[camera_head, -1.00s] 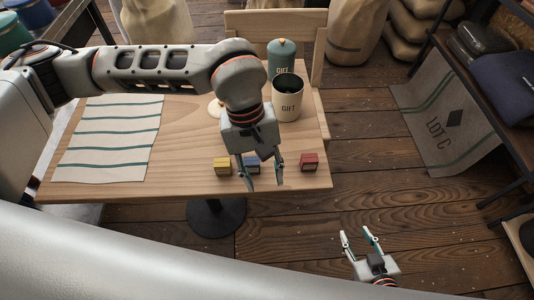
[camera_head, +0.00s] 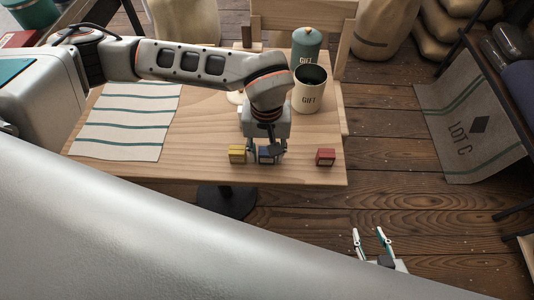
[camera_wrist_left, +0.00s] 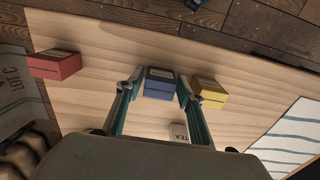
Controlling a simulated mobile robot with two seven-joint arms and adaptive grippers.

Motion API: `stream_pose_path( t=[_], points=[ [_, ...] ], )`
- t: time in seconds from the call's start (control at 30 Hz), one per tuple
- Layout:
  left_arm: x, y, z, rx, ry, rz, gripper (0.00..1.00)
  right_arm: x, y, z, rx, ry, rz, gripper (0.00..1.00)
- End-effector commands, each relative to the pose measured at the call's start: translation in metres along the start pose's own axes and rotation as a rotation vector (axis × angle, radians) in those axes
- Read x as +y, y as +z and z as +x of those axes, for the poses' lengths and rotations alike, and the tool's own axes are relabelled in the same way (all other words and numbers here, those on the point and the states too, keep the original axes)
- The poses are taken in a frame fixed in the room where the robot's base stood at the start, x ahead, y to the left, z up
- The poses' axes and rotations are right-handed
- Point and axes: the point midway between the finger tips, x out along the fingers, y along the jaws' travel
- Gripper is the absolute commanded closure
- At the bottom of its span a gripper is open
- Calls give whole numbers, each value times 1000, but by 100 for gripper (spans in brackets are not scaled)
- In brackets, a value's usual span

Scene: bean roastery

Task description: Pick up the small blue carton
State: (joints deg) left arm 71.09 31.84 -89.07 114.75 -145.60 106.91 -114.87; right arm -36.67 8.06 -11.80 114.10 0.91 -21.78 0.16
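The small blue carton (camera_head: 268,155) stands near the front edge of the wooden table, partly hidden by my left gripper (camera_head: 266,151) in the head view. In the left wrist view the blue carton (camera_wrist_left: 160,83) lies between the two fingers of my left gripper (camera_wrist_left: 158,86). The fingers are spread on either side of it, with narrow gaps showing, so the gripper looks open around the carton. My right gripper (camera_head: 373,240) is open and empty, low in front of the table at the right.
A yellow carton (camera_head: 237,154) stands close left of the blue one; a red carton (camera_head: 325,157) stands to the right. A striped cloth (camera_head: 128,122) lies at left.

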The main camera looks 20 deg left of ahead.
Motion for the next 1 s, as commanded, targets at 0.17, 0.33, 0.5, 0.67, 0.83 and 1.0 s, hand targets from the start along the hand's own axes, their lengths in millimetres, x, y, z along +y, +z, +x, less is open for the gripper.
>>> stream_pose_path(
  t=[0.17,0.33,0.5,0.67,0.83,1.0],
  points=[
    [0,-1,1,1,1,0,62,0,-1,0,1,1,-1,62],
    [0,0,1,1,1,0,86,0,-1,0,2,1,-1,62],
    [0,0,1,1,1,0,90,1,-1,0,2,1,-1,62],
    [0,0,1,1,1,0,90,1,-1,0,2,1,0,62],
    [0,-1,-6,2,2,0,90,1,-2,0,2,1,0,62],
    [1,-2,-28,6,3,0,90,1,-3,0,1,1,1,62]
  ],
)
